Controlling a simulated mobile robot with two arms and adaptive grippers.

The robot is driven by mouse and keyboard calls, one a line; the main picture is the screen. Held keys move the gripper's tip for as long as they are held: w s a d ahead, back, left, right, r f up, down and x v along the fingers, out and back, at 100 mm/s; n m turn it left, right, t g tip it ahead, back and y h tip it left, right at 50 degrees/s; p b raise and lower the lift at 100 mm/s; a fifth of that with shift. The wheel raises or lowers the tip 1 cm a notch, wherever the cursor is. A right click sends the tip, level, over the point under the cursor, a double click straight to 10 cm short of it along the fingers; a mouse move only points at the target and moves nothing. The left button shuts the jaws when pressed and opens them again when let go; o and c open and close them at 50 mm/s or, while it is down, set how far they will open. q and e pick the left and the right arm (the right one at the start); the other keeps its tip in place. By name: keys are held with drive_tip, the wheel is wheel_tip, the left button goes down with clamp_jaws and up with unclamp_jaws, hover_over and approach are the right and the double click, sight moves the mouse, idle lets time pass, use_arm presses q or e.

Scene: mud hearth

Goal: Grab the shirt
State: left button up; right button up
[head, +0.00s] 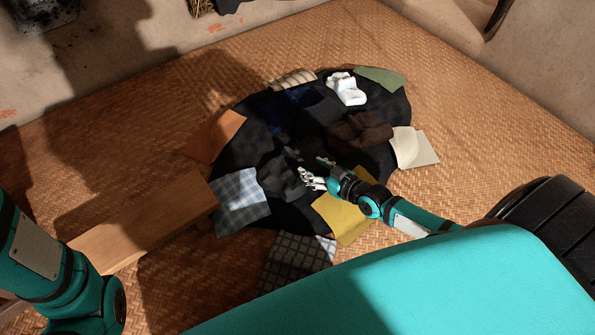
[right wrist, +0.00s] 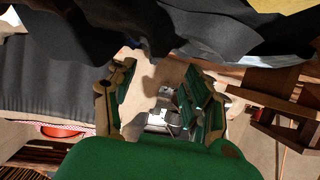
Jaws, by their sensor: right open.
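A dark round heap of cloth (head: 262,128) lies on the woven mat. I cannot tell which piece is the shirt. A white folded cloth (head: 346,89) and a dark brown cloth (head: 362,131) lie on the heap's right half. My right gripper (head: 312,178) is open over the heap's lower middle, beside a dark grey crumpled part. In the right wrist view, dark grey cloth (right wrist: 235,32) hangs across the top, close to the fingers.
Around the heap lie an orange cloth (head: 214,135), a blue checked cloth (head: 240,203), a yellow cloth (head: 345,218), a cream cloth (head: 414,149) and a green cloth (head: 381,78). A low wooden bench (head: 150,228) stands at the left. The woven mat (head: 480,120) is clear at the right.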

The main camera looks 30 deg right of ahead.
sight(298, 159)
drive_tip(key=shift+b+x, duration=0.5)
drive_tip(key=shift+x, duration=0.7)
drive_tip(key=b+x, duration=0.4)
drive_tip(key=shift+d+f, duration=0.25)
drive_tip(key=shift+d, duration=0.05)
drive_tip(key=shift+w+a+b, duration=0.15)
drive_tip(key=shift+w+b, duration=0.15)
drive_tip(key=shift+w, duration=0.2)
clamp_jaws()
drive_tip(key=shift+r, duration=0.1)
